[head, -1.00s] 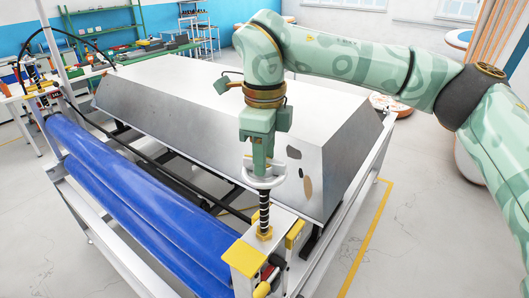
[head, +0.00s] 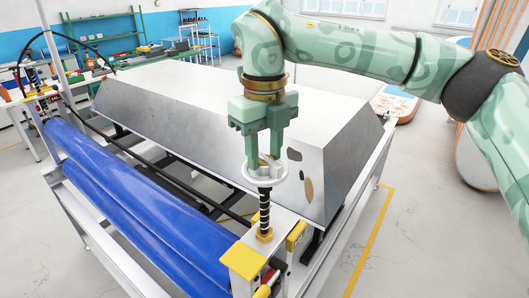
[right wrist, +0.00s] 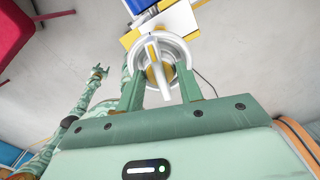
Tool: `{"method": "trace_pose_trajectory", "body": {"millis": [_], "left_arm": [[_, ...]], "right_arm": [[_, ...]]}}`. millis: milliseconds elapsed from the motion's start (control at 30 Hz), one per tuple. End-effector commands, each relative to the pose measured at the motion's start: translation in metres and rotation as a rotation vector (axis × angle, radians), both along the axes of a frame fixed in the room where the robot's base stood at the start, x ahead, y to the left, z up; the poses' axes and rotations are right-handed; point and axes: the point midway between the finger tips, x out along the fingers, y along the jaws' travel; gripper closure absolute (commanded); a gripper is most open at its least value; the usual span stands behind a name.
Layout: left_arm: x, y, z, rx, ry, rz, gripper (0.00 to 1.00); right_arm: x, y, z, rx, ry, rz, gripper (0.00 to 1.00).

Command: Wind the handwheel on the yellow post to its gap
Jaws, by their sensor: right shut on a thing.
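The handwheel (head: 280,176) is a pale ring on top of a dark threaded screw (head: 264,207) that stands upright from the yellow-capped post (head: 243,262) at the near corner of the frame. My right gripper (head: 265,157) comes straight down from above and is shut on the handwheel. In the right wrist view the handwheel (right wrist: 184,50) sits between the two fingers, with a yellow and white bar across its middle. I cannot make out the gap in either view. A small green gripper, seemingly my left one (right wrist: 100,72), shows far off in the right wrist view, too small to read.
Blue rollers (head: 140,205) run along the frame's left side. A large grey bevelled table (head: 215,85) lies behind the screw. A second screw post (head: 40,92) stands at the far left end. The floor (head: 430,230) on the right is clear.

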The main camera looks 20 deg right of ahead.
Motion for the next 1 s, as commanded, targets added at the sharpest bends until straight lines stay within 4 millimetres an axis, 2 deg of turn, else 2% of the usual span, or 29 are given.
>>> {"method": "trace_pose_trajectory", "body": {"millis": [567,600,633,667,1000], "left_arm": [[0.0002,0.0003,-0.0012,0.001,-0.001,0.001,0.42],[0.0003,0.0004,-0.0012,0.001,0.0,0.001,0.42],[0.0003,0.0004,-0.0012,0.001,0.0,0.001,0.42],[0.0004,0.0003,-0.0012,0.001,-0.001,0.001,0.42],[0.0005,0.0006,-0.0023,0.0,-0.001,0.002,0.42]], "right_arm": [[0.0015,0.0001,0.0043,0.004,-0.01,-0.036,0.87],[0.0015,0.0,0.0042,0.004,-0.01,-0.036,0.53],[0.0014,0.0,0.0039,0.004,-0.009,-0.036,0.44],[0.0013,0.0,0.0036,0.003,-0.008,-0.036,0.42],[0.0008,0.0002,0.0062,0.002,-0.005,-0.035,0.42]]}}
